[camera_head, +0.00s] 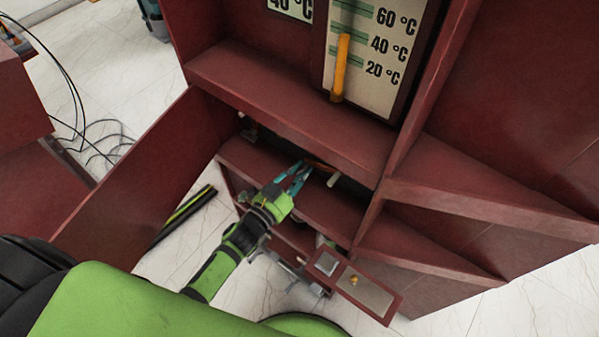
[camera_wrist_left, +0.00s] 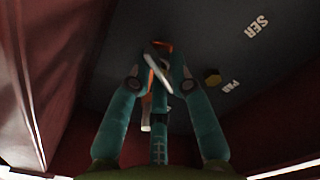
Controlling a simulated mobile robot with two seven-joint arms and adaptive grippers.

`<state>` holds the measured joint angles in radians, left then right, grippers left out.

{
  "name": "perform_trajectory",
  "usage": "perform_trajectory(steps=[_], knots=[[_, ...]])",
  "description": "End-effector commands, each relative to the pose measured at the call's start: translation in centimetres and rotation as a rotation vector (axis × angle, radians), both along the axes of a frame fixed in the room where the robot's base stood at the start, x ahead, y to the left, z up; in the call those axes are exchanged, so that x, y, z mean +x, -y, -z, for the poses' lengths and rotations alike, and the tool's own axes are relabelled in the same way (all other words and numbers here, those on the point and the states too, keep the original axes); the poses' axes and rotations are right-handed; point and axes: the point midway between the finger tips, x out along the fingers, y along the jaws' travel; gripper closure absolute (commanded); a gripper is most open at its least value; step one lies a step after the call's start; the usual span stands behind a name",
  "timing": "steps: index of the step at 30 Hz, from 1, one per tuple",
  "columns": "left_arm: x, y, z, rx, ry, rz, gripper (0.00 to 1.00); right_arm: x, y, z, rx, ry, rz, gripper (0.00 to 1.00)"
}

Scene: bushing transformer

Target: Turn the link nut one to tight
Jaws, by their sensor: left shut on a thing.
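My left gripper (camera_head: 308,166) reaches into the open middle compartment of the dark red cabinet. In the left wrist view its two teal fingers (camera_wrist_left: 160,58) close around a small pale metal piece, which looks like the link nut (camera_wrist_left: 157,62). The fingers hide part of it. An orange copper-like link strip (camera_wrist_left: 152,67) shows beside the nut, between the fingers. My right gripper is not in view.
The cabinet's shelf edge (camera_head: 290,105) runs above my left arm, below a thermometer board (camera_head: 375,55). A pale peg (camera_head: 333,180) stands right of the gripper. A hinged flap (camera_head: 352,282) hangs at lower right. An open door panel (camera_head: 140,170) stands at left.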

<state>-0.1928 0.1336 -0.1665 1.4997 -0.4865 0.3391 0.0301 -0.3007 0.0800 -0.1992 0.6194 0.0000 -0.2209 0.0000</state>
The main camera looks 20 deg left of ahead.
Motion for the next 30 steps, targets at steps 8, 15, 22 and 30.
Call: perform_trajectory(steps=[8,15,22,30], knots=[[-0.3,0.4,0.6,0.246,0.084,0.008,1.0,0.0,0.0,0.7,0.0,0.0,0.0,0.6],[-0.3,0.4,0.7,0.461,0.161,0.008,1.0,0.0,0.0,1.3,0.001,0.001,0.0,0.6],[-0.3,0.3,0.9,0.66,0.231,0.009,1.0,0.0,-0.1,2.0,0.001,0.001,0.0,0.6],[-0.3,0.2,1.0,0.849,0.297,0.009,1.0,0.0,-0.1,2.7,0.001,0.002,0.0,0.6]])
